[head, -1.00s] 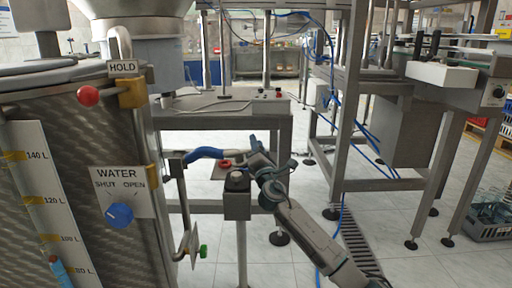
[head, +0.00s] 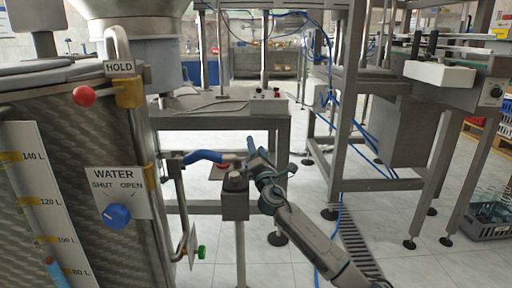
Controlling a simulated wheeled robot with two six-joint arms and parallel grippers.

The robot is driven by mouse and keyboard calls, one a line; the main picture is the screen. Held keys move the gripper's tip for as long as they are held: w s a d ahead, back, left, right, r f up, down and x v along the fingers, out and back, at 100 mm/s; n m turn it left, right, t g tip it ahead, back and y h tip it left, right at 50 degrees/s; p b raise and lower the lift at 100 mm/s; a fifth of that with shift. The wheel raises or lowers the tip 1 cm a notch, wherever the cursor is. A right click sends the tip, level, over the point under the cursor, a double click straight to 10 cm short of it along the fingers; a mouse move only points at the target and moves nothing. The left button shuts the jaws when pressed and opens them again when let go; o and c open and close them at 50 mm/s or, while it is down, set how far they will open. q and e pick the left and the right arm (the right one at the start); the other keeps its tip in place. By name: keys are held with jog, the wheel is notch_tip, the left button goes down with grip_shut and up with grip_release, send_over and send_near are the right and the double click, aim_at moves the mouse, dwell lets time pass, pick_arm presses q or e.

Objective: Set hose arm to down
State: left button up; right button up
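The hose arm (head: 203,156) shows as a blue-sleeved tube on a metal bracket. It sticks out to the right from the side of the steel tank (head: 85,150), roughly level with a slight bend. My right gripper (head: 246,156) is just right of its free end, above a grey post. It looks apart from the blue sleeve, with no clear contact. Its fingers are small and seen at a slant, so their opening is unclear. My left gripper is out of view.
The tank carries a blue WATER knob (head: 117,215), a red ball (head: 85,95) by the HOLD label and a green knob (head: 201,252) low down. The grey post (head: 235,203) with a dark button stands below my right gripper. A steel table (head: 222,122) is behind.

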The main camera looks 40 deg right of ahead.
jog(key=v, duration=0.9)
jog(key=shift+s+a+p, duration=0.3)
jog(key=shift+p, duration=0.15)
jog(key=shift+f, duration=0.15)
